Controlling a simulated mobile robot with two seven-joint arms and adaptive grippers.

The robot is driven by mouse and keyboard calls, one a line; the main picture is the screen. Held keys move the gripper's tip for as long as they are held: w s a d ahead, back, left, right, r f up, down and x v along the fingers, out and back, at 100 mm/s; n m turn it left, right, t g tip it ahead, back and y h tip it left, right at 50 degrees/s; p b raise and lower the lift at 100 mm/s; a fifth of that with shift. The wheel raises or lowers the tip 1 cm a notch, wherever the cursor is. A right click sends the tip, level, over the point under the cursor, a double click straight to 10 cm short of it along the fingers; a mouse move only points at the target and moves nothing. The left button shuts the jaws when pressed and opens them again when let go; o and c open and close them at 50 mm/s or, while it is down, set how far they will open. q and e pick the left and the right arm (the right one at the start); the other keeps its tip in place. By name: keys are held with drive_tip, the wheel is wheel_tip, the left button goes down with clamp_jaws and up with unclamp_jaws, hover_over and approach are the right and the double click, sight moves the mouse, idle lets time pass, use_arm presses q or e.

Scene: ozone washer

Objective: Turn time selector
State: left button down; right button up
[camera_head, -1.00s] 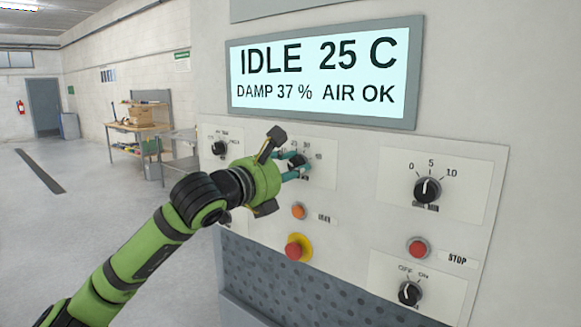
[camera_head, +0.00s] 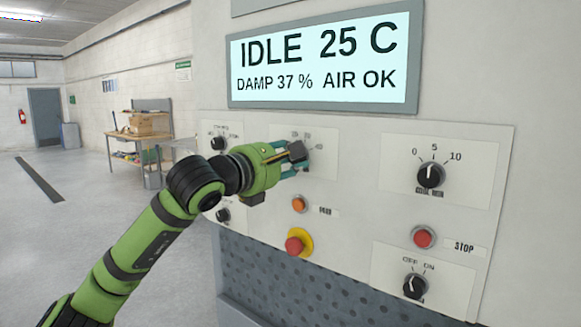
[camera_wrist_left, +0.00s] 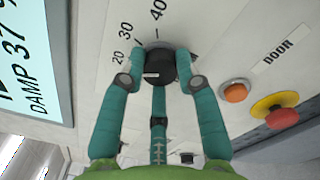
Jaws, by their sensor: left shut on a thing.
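In the head view my left gripper (camera_head: 299,160) is at the dial plate (camera_head: 327,165) in the upper middle of the control panel. The left wrist view shows its teal fingers closed around a black round knob (camera_wrist_left: 160,66), with scale marks 20, 30 and 40 beside it. The knob's white mark shows between the fingers. In the head view the gripper mostly hides this knob. Another black knob (camera_head: 430,174), marked 0, 5, 10, is at the right with its pointer near 5. Which knob is the time selector cannot be read. My right gripper is not in view.
Below the held knob are an orange button (camera_head: 299,204) and a red button on a yellow ring (camera_head: 297,243). A red STOP button (camera_head: 424,237) and an OFF/ON knob (camera_head: 415,286) are at the right. The display (camera_head: 320,62) reads IDLE 25 C.

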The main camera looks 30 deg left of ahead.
use_arm(q)
drive_tip(key=m+b, duration=0.1)
drive_tip(key=m, duration=1.6)
idle(0.5)
drive_tip(key=c, duration=0.9)
unclamp_jaws()
